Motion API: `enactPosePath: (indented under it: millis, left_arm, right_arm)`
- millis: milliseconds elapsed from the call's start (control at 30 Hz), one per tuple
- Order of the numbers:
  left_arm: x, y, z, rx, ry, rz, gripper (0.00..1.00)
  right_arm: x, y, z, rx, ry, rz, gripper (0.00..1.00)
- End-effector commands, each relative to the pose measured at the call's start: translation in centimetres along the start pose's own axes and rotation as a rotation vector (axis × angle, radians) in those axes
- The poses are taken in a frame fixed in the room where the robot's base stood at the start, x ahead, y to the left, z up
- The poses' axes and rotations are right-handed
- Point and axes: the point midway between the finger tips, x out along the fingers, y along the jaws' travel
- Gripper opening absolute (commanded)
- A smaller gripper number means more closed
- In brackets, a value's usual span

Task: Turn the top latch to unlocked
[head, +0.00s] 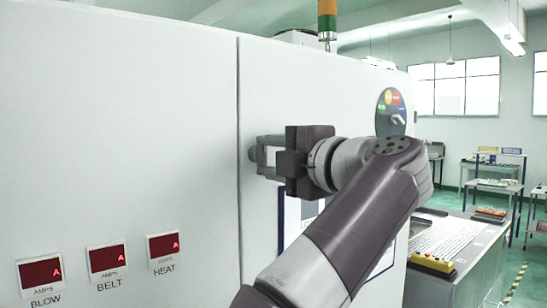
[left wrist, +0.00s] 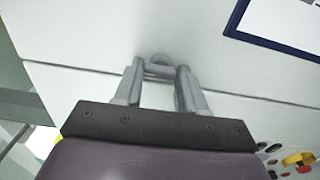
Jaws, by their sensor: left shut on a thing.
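The top latch (left wrist: 158,68) is a small grey metal piece on the pale cabinet front, beside the seam between two panels. In the left wrist view it sits between the tips of my left gripper (left wrist: 157,76), which is shut on it. In the head view my left gripper (head: 262,158) reaches the cabinet front just right of the vertical seam, and its fingers mostly hide the latch. Whether the latch stands at locked or unlocked cannot be told. My right gripper is not in view.
The white cabinet (head: 130,130) fills the left, with red AMPS displays (head: 107,260) low on it. A yellow button box (head: 433,262) and a workbench (head: 450,235) stand at the right.

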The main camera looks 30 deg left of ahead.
Motion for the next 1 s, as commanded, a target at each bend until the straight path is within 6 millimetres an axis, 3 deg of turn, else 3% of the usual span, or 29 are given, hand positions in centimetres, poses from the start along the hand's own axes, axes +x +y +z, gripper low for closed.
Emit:
enactPosePath:
  millis: [200,233,300,667,1000]
  left_arm:
    - [0.0,0.0,0.0,0.000,0.001,-0.002,0.10]
    - [0.0,0.0,0.0,0.000,0.001,-0.002,0.50]
    - [0.0,-0.1,0.0,0.000,0.001,-0.002,0.66]
    - [-0.8,-0.2,0.1,0.002,-0.002,-0.001,0.66]
    - [-9.2,-0.1,0.1,0.000,-0.005,-0.001,0.66]
  right_arm:
    - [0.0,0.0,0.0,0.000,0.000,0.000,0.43]
    - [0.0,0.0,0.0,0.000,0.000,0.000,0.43]
    - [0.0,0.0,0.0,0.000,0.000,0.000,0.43]
    - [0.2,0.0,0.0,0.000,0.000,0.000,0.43]
    - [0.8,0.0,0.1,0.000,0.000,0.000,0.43]
